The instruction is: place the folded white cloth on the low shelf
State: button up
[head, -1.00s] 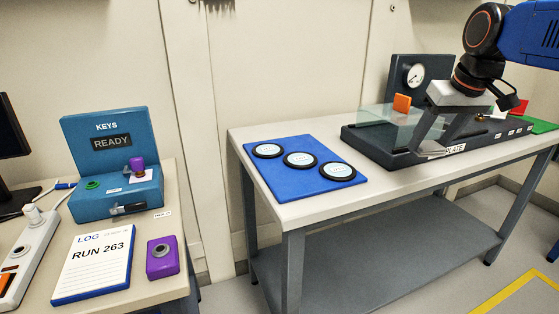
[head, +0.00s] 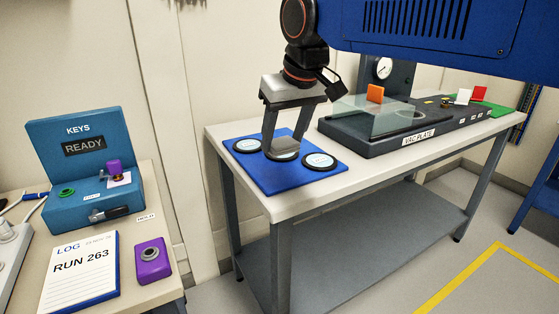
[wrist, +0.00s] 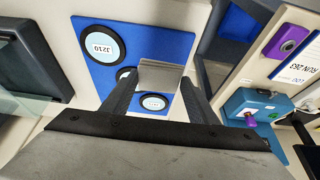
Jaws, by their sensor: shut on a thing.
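My gripper (head: 283,134) is over the blue mat on the bench, fingers pointing down. It is shut on a thin, grey, square-looking piece (head: 281,145), which also shows between the fingers in the wrist view (wrist: 160,74). I cannot tell whether this is the folded cloth; it looks grey, not white. It hides part of the middle round disc, and I cannot tell if it touches the mat. The low shelf (head: 375,235) is the grey board under the bench; its visible part is bare. No clearly white folded cloth shows elsewhere.
The blue mat (head: 262,178) carries three round labelled discs. The vac plate (head: 390,145) with a clear panel and coloured tabs stands on the bench to the right. A side table at left holds the keys box (head: 85,170), log pad (head: 78,275) and purple button box (head: 152,262).

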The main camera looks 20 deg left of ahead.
jog(key=shift+f, duration=3.65)
jog(key=o, duration=1)
jog(key=shift+f, duration=0.1)
jog(key=v, duration=1.2)
jog(key=shift+w, duration=0.1)
